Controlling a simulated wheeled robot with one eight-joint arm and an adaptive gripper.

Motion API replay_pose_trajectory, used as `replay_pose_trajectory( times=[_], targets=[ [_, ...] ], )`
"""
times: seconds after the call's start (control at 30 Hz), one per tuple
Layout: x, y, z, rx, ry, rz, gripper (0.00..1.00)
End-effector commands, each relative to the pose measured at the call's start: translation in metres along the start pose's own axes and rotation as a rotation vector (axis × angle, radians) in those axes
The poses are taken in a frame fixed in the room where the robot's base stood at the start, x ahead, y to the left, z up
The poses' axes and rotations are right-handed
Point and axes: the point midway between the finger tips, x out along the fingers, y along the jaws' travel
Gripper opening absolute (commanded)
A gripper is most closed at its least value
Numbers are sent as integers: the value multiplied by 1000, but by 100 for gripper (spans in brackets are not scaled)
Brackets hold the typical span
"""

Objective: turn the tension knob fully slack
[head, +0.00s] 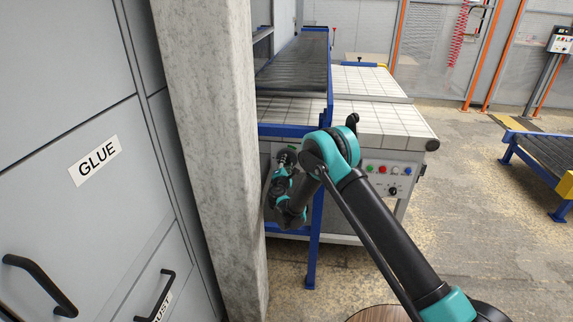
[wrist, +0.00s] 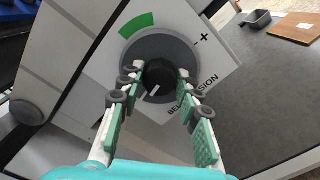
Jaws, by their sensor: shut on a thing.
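The black tension knob (wrist: 159,74) sits on a grey round dial plate (wrist: 182,52) in the wrist view. A white pointer mark on it points down and left in the picture. The plate's white label (wrist: 212,82) reads partly as "BELT TENSION", with plus and minus marks and a green arc (wrist: 137,25) at upper left. My gripper (wrist: 160,79) has its two green-padded fingers closed on either side of the knob. In the head view my gripper (head: 286,158) is small beside the blue frame post, and the knob cannot be made out there.
A concrete pillar (head: 207,130) stands close to the left of my arm, by grey cabinets (head: 85,115). A machine panel with buttons (head: 383,169) is behind my arm. A blue post (head: 314,245) is near my gripper. Floor at right (head: 480,220) is clear.

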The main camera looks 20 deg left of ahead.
Motion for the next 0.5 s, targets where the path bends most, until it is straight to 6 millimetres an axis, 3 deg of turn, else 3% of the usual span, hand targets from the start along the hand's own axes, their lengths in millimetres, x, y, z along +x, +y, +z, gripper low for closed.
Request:
replay_pose_trajectory(
  times=[0.03,0.2,0.5],
  targets=[
    [-1,0,-1,1,2,0,35],
    [0,0,-1,1,1,0,54],
    [-1,0,0,1,0,0,54]
  ],
)
